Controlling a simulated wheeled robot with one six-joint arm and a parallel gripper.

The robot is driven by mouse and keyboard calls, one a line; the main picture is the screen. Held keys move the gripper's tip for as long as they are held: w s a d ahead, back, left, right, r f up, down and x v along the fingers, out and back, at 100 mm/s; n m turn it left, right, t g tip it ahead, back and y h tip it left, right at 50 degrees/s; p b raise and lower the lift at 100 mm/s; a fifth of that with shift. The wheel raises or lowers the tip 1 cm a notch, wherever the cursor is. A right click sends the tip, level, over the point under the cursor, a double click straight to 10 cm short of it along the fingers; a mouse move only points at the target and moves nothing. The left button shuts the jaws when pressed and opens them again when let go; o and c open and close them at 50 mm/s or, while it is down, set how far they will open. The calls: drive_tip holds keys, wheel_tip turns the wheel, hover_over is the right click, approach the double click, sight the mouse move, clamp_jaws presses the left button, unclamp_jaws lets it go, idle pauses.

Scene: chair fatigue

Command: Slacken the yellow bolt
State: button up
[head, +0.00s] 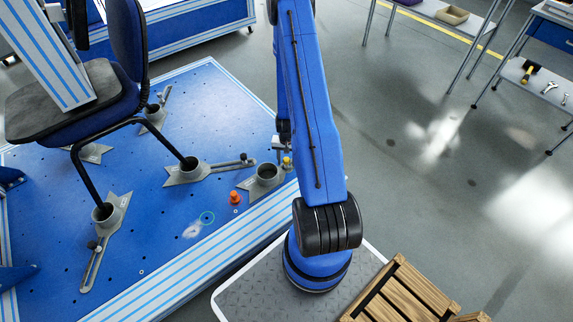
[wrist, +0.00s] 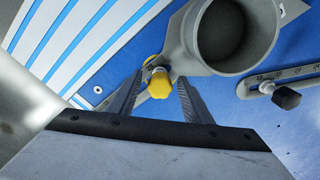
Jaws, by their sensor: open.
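The yellow bolt (wrist: 159,84) sits at the side of a grey cup-shaped clamp (wrist: 205,62) in the wrist view. In the head view the yellow bolt (head: 287,161) is a small spot just above the clamp's cup (head: 266,174). My gripper (wrist: 161,80) is open, with one finger on each side of the bolt head. Gaps show between the bolt and the fingers; I cannot tell how deep the fingers reach past it. In the head view my gripper (head: 279,143) is small and partly hidden by my arm.
The clamp stands on a blue perforated platform (head: 205,110). A blue office chair (head: 125,45) has its legs in similar clamps. An orange part (head: 235,197) stands near the cup. A black-knobbed slotted bar (wrist: 285,97) lies right of the clamp. A wooden crate (head: 400,292) is at lower right.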

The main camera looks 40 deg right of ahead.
drive_tip(key=shift+m, duration=0.3)
drive_tip(key=m, duration=0.4)
drive_tip(key=c, duration=1.1)
drive_tip(key=shift+o, duration=0.2)
drive_tip(key=n, duration=0.4)
drive_tip(key=n, duration=0.4)
